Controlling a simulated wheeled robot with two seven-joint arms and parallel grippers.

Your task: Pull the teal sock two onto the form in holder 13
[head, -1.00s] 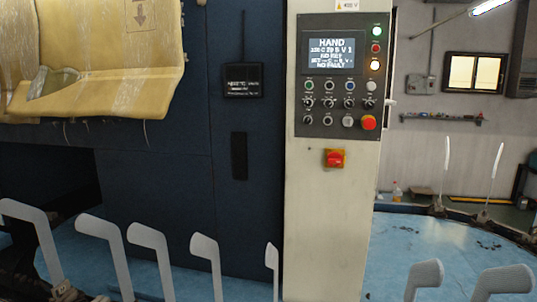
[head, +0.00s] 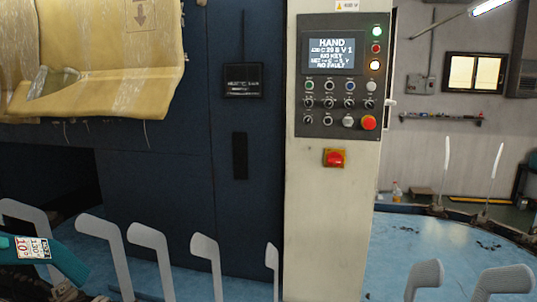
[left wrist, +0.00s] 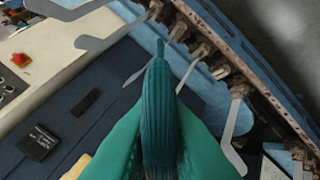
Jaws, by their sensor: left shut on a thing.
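The teal sock (left wrist: 158,92) fills the lower middle of the left wrist view, its ribbed part pointing away from the camera. My left gripper (left wrist: 160,104) is shut on it. Smooth green surfaces flank the ribbed part. In the head view a teal piece with a printed label (head: 38,249) shows at the lower left edge, beside a dark part of my arm. Pale foot-shaped forms (head: 150,240) stand in a row along the bottom, apart from it. No holder number is readable, so I cannot tell which is 13. My right gripper is out of view.
A cream control cabinet (head: 330,215) with a panel of buttons stands mid-picture. A dark blue machine wall (head: 245,195) is behind the forms. Two more forms (head: 425,278) stand at lower right over the blue round table (head: 400,250). Yellow sheeting (head: 100,70) hangs upper left.

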